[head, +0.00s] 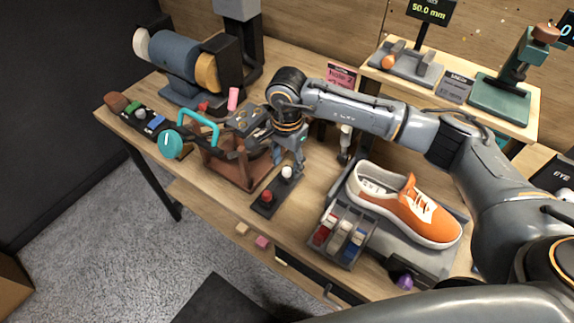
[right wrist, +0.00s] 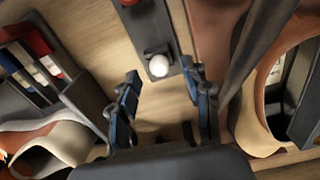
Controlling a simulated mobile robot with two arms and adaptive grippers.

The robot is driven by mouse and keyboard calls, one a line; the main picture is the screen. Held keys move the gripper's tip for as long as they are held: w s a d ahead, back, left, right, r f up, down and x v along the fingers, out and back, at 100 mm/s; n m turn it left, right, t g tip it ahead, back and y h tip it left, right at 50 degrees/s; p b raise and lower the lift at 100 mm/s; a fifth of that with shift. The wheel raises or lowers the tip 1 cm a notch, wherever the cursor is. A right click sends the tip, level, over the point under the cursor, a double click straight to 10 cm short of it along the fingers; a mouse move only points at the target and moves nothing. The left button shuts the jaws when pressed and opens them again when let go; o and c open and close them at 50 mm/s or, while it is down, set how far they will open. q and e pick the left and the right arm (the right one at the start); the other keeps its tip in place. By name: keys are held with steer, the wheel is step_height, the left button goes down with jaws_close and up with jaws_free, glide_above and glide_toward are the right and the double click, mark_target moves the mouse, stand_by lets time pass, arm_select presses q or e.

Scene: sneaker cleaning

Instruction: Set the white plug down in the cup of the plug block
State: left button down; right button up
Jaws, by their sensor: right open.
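The white plug (head: 287,172) stands upright at the far end of the dark plug block (head: 277,188); its lower part and the cup are too small to make out. In the right wrist view the round white top of the plug (right wrist: 159,66) shows at the end of the block (right wrist: 146,28). My right gripper (head: 288,160) is open and close above the plug in the head view. In the right wrist view its fingers (right wrist: 165,92) are spread, with nothing between them, and the plug lies just beyond the tips. My left gripper is not in view.
A red plug (head: 267,196) stands at the block's near end. A brown rack (head: 236,168) is close on the left. An orange sneaker (head: 415,212) and a grey tray of small bottles (head: 341,232) are to the right. Bare tabletop (head: 312,195) lies between block and tray.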

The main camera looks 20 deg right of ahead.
mark_target(287, 169)
step_height(287, 169, up, 10)
stand_by(0.3)
stand_by(0.4)
